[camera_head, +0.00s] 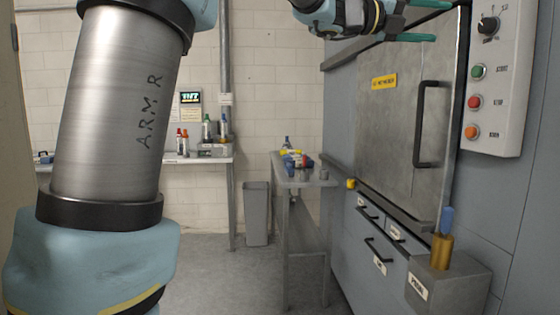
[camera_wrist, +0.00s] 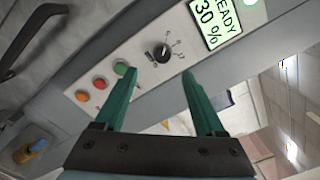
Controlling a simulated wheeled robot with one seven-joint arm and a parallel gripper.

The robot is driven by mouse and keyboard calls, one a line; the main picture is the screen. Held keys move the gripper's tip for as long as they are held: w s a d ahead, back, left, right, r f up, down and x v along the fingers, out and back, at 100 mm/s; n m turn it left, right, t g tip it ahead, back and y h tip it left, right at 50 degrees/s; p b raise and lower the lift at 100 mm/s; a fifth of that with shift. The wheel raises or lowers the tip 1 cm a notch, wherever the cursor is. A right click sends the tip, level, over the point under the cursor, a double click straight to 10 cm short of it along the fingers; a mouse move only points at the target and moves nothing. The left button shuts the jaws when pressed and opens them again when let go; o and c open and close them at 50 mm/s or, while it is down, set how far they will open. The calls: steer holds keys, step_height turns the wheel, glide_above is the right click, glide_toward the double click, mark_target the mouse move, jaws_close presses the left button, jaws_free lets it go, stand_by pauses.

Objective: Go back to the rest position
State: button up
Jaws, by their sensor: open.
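My gripper (camera_head: 444,21) is at the top of the head view, its teal fingers spread and pointing right, in front of the upper part of the closed grey washer door (camera_head: 400,125). In the wrist view my gripper (camera_wrist: 159,74) is open, with nothing between the fingers. Behind the fingertips there is the control panel (camera_wrist: 150,62) with its black knob (camera_wrist: 161,53) and green, red and orange buttons. A lit display (camera_wrist: 216,20) reads READY 30 %. I cannot tell the exact gap from fingers to panel.
The control panel (camera_head: 500,78) juts out right of the door handle (camera_head: 430,125). A brass-coloured cylinder with a blue top (camera_head: 443,240) stands on a grey box (camera_head: 450,279) at lower right. A side table (camera_head: 287,182) holds several small items. A grey bin (camera_head: 257,214) stands farther back. Some floor between is clear.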

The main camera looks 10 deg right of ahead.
steer(key=w+a+f+n+t+y, duration=0.1)
steer(key=w+a+f+n+t, duration=0.35)
steer(key=w+n, duration=0.25)
steer(key=w+a+f+n+t+y, duration=0.1)
steer(key=w+a+f+n+t, duration=0.35)
steer(key=w+n, duration=0.3)
steer(key=w+a+f+n+t+y, duration=0.2)
steer(key=w+a+f+n+y, duration=0.1)
steer(key=a+f+n+y, duration=0.4)
steer(key=w+a+f+n+t+y, duration=0.2)
steer(key=w+a+f+n, duration=0.25)
steer(key=a+f, duration=0.5)
steer(key=s+a+f+n+g+y, duration=0.25)
steer(key=s+a+f+n, duration=0.25)
steer(key=a+f, duration=0.3)
steer(key=s+a+f+n+g+y, duration=0.25)
steer(key=s+a+f+n, duration=0.2)
steer(key=a+f, duration=0.4)
steer(key=s+a+f+n+g+y, duration=0.1)
steer(key=s+a+f+n+g, duration=0.1)
steer(key=s, duration=0.6)
steer(key=s+a+f+n+g+y, duration=0.1)
steer(key=s+a+f+n+g, duration=0.2)
steer(key=s+f+n, duration=0.2)
steer(key=s+f, duration=0.3)
steer(key=shift+s+a+f+n, duration=0.15)
steer(key=shift+s+a+n, duration=0.1)
steer(key=shift+a+n, duration=0.15)
